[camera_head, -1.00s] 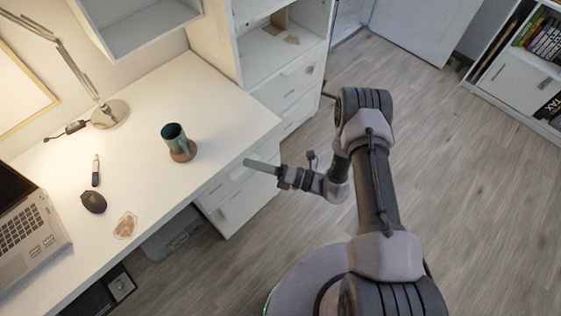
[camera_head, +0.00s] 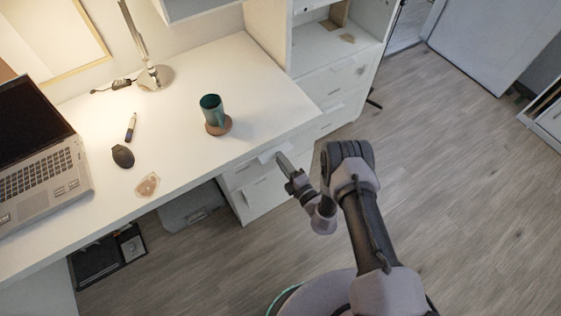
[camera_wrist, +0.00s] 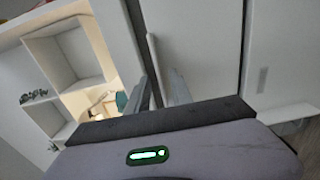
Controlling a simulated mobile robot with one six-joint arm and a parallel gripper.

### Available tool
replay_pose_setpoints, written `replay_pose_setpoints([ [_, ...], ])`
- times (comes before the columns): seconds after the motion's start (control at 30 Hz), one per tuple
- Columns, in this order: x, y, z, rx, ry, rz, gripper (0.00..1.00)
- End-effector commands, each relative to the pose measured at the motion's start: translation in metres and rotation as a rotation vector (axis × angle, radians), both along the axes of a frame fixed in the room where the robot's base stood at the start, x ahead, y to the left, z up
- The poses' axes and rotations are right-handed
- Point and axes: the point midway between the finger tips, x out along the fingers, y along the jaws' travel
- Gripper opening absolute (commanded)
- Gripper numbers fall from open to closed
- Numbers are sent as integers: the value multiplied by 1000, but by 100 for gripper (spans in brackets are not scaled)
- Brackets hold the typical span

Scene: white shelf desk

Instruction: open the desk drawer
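The white desk's drawer unit (camera_head: 262,199) stands under the desk's right end, and its top drawer front (camera_head: 240,176) looks closed. A pale bar handle (camera_head: 272,153) sticks out near the drawer's top. My gripper (camera_head: 283,162) is at this handle in the head view. In the wrist view, my gripper (camera_wrist: 161,90) has its two fingers apart, with a white bar handle (camera_wrist: 153,55) reaching between them. I cannot tell whether the fingers touch the bar. The fingers partly hide the handle and the drawer front.
A teal mug (camera_head: 212,110) stands on a coaster on the desktop (camera_head: 190,150). A laptop (camera_head: 40,150), dark mouse (camera_head: 122,156) and lamp (camera_head: 155,77) are to the left. A taller white shelf unit (camera_head: 335,75) adjoins at the right. The wooden floor (camera_head: 460,170) to the right is clear.

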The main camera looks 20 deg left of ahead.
Motion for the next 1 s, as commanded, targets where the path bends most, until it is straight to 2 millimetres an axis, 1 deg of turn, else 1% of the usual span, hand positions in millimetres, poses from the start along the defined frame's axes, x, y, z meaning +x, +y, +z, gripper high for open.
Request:
replay_pose_setpoints([
  [0.1,6,8,0,0,-1,1,27],
  [0.37,8,9,1,0,0,-1,27],
  [0.4,8,9,1,0,0,-1,23],
  [0.47,8,9,1,-1,-1,0,12],
  [0.5,8,9,1,-1,-1,0,4],
  [0.53,8,9,1,-1,-1,0,0],
  [1.0,8,9,1,-1,-1,0,0],
])
